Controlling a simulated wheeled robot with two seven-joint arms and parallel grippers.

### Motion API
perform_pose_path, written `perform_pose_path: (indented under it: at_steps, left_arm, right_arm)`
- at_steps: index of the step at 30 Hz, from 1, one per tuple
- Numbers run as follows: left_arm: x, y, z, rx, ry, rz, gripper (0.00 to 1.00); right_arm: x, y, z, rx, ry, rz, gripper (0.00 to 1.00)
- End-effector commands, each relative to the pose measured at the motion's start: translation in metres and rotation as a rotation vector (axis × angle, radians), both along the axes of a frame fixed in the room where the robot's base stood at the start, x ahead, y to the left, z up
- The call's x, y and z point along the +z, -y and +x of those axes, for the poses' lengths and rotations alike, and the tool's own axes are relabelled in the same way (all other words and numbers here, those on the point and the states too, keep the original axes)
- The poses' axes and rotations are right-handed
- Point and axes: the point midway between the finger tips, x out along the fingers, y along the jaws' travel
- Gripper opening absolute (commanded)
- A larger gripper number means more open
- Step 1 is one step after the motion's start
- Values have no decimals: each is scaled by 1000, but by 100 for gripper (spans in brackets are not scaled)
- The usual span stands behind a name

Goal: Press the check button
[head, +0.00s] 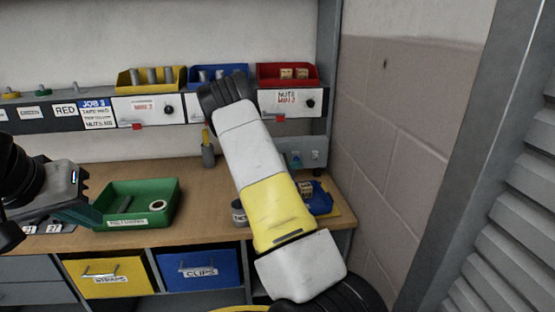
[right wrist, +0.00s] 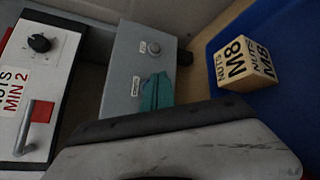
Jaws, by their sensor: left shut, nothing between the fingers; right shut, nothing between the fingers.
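In the head view the box (head: 316,146) is under the right end of the shelf, partly behind my right arm. My right gripper's grey housing (right wrist: 180,145) covers the bottom of the wrist view, close to the box; it is shut. My left gripper (head: 72,198) is shut and empty beside the green tray.
The green tray (head: 160,190) stands on the wooden bench (head: 190,168). A blue bin (right wrist: 292,40) with an M8 nuts block (right wrist: 240,65) lies close right of the box. A nuts panel (right wrist: 62,48) with knob and handle is at left. A wall (head: 390,150) bounds the right.

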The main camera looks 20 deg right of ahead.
Motion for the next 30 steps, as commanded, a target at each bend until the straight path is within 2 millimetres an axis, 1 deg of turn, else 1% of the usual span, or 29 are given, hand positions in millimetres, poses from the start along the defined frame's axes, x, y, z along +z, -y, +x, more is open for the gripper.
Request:
perform_pose_path:
  at_steps: [8,30]
  left_arm:
    - [0,0,0,0,0,0,0]
    - [0,0,0,0,0,0,0]
  right_arm:
    - [0,2,8,-1,-1,1,0]
    - [0,3,12,0,1,1,0]
